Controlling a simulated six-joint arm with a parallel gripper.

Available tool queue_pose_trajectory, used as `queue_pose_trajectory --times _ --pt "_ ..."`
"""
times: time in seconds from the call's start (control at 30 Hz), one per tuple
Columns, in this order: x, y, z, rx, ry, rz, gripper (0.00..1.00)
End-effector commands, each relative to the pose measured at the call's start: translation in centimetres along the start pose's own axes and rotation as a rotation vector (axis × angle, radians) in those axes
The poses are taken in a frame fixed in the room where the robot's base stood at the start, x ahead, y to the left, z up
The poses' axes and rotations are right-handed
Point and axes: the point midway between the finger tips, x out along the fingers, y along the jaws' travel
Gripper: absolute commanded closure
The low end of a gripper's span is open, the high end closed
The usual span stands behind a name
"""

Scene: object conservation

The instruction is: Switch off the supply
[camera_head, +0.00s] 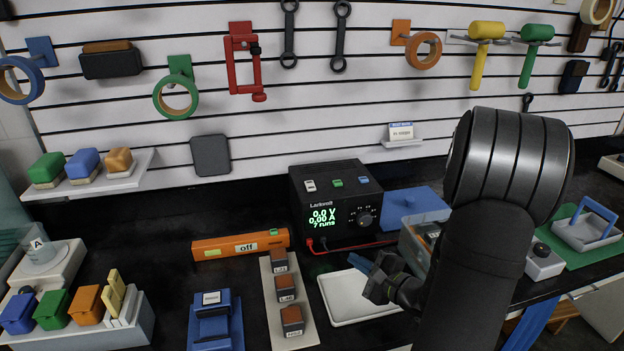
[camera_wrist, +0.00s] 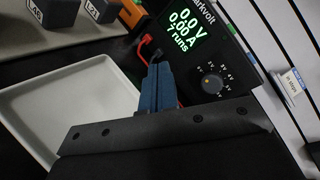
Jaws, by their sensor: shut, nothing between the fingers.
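The black Larkvolt power supply (camera_head: 340,190) stands at the back centre. Its lit green display (camera_head: 322,216) reads 0.0 V, 0.00 A, 7 runs. A round knob (camera_head: 366,220) is right of the display; the knob shows in the wrist view too (camera_wrist: 211,83). White (camera_head: 310,185), green (camera_head: 338,183) and blue (camera_head: 363,181) parts sit on the supply's top. My gripper (camera_head: 361,264), with blue fingers, is in front of the supply, over the white tray's back edge. In the wrist view the fingers (camera_wrist: 158,88) are together and empty, and overlap the supply's lower front.
An orange bar (camera_head: 215,247) labelled "off" lies left of the supply. The white tray (camera_head: 340,315) is empty. A pale strip with several labelled blocks (camera_head: 285,288) lies left of it. A grey bin (camera_head: 412,245) and blue box (camera_head: 425,203) stand right. Red and black leads plug into the supply.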

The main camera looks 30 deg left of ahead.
Motion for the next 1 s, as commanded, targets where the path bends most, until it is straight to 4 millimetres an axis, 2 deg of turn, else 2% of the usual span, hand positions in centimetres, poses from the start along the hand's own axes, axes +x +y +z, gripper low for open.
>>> queue_pose_trajectory --times 0.1,0.3,0.53,0.67,0.77,1.0 --pt "2.1 0.6 2.0 -0.137 -0.074 0.163 1.0" --pt "4.2 1.1 4.1 -0.406 -0.145 0.415 1.0" --pt "6.0 -0.7 5.0 -0.777 -0.152 0.641 1.0" --pt "7.1 -3.2 5.5 -1.01 -0.124 0.727 1.0" --pt "8.1 -5.9 6.1 -1.197 -0.087 0.77 1.0" --pt "10.4 -13.7 9.1 -1.621 0.035 0.788 1.0"
